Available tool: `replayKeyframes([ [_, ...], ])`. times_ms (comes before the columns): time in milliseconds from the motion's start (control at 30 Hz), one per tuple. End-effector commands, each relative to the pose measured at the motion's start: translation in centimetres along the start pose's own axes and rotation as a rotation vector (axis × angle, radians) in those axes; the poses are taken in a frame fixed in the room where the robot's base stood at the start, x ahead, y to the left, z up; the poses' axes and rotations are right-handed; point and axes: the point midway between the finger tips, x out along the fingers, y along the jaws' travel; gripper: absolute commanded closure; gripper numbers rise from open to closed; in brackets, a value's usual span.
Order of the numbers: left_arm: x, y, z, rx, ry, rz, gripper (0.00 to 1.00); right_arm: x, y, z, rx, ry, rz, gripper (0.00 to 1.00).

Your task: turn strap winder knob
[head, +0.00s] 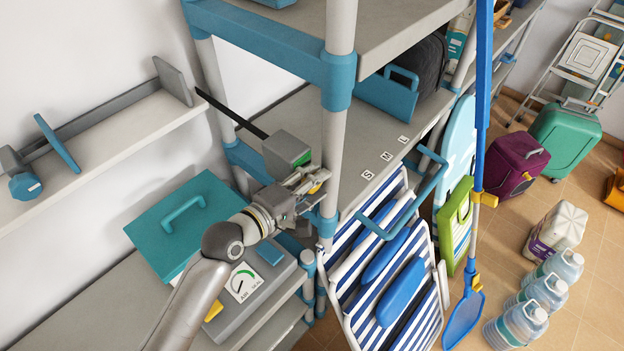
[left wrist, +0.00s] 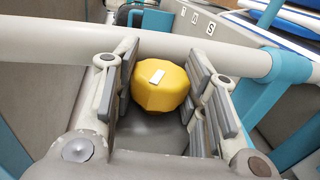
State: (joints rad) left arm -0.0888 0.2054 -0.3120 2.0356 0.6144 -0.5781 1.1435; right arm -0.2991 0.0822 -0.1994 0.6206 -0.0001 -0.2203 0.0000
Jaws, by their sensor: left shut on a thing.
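The strap winder (head: 284,152) is a grey box with a green patch, beside the blue-grey rack post, and a black strap runs from it up to the left. Its yellow knob (left wrist: 163,86) is faceted with a white mark and sits between my left fingers in the left wrist view. My left gripper (head: 314,184) is shut on this knob; its fingers (left wrist: 168,95) flank it on both sides. In the head view the knob is mostly hidden by the fingers. My right gripper is in neither view.
The rack post (head: 338,110) stands close to my gripper. A shelf marked S, M, L (head: 335,150) lies behind it. Striped folding chairs (head: 385,270) lean below right. A teal lidded box (head: 190,215) and a gauge unit (head: 243,283) sit under my left arm.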

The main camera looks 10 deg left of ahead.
Motion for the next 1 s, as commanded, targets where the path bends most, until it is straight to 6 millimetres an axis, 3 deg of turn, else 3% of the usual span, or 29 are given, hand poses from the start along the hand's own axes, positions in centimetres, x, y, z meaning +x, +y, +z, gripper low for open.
replayKeyframes([
  [100, 0.0, 0.0, 0.0, -0.001, 0.0, 0.001, 0.84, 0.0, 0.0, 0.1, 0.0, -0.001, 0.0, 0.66],
  [133, 0.0, 0.0, 0.0, -0.001, 0.0, 0.001, 0.56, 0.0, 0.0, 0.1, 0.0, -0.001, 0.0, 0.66],
  [200, 0.0, 0.0, 0.0, 0.0, 0.0, 0.001, 0.5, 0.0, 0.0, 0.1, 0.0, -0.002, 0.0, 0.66],
  [467, 0.0, 0.0, 0.0, 0.0, 0.0, 0.001, 0.5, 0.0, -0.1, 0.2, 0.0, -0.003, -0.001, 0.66],
  [633, -1.0, -0.1, 0.0, 0.0, 0.0, -0.002, 0.5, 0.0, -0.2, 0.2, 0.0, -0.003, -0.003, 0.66],
  [1000, -8.1, -0.2, 0.0, 0.001, 0.0, -0.005, 0.5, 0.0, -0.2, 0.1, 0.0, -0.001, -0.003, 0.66],
])
